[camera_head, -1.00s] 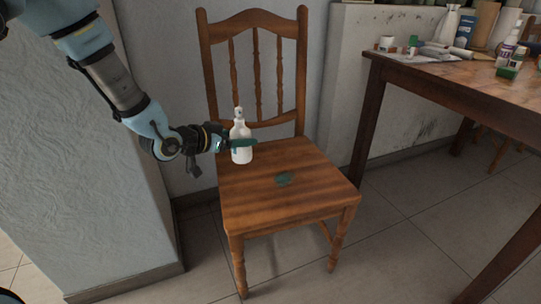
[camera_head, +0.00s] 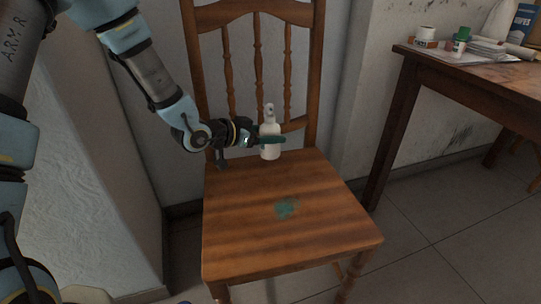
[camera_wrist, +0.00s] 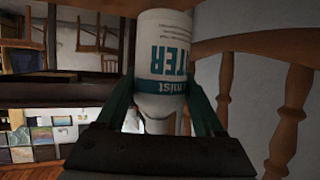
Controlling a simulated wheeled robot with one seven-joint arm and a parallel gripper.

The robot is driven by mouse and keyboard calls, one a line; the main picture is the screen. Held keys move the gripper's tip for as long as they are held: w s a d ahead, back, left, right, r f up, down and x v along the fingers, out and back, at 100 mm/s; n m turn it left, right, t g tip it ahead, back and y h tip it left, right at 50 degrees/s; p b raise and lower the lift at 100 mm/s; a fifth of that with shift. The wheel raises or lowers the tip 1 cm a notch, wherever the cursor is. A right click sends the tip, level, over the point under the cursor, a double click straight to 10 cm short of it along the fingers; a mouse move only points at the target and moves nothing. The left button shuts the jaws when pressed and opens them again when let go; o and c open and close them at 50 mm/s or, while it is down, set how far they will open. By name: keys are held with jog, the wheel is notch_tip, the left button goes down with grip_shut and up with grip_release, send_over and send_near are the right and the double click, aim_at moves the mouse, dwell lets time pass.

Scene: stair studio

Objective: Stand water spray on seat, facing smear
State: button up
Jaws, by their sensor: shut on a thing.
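The water spray (camera_head: 269,148) is a white bottle with a spray head, upright at the back of the wooden seat (camera_head: 245,240), in front of the backrest spindles. My gripper (camera_head: 270,139) is shut around its body from the left. In the wrist view the bottle (camera_wrist: 163,50) sits between the two green fingers, its teal-lettered label partly showing upside down. Whether its base touches the seat I cannot tell for sure. The green smear (camera_head: 287,208) lies on the middle of the seat, in front of the bottle and slightly right.
The chair's backrest (camera_head: 255,15) rises close behind the bottle. A wooden table (camera_head: 460,75) with a white jar (camera_head: 426,36), a green-capped bottle (camera_head: 460,41) and papers stands at the right. The seat around the smear is clear.

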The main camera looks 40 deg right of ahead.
aim_at(262, 150)
jog(key=shift+f+b, duration=0.55)
jog(key=shift+f, duration=2.1)
jog(key=shift+f, duration=0.2)
jog(key=o, duration=1.6)
jog(key=shift+r, duration=0.3)
jog(key=p+v, duration=0.1)
jog(key=v, duration=0.6)
jog(key=shift+a, duration=0.3)
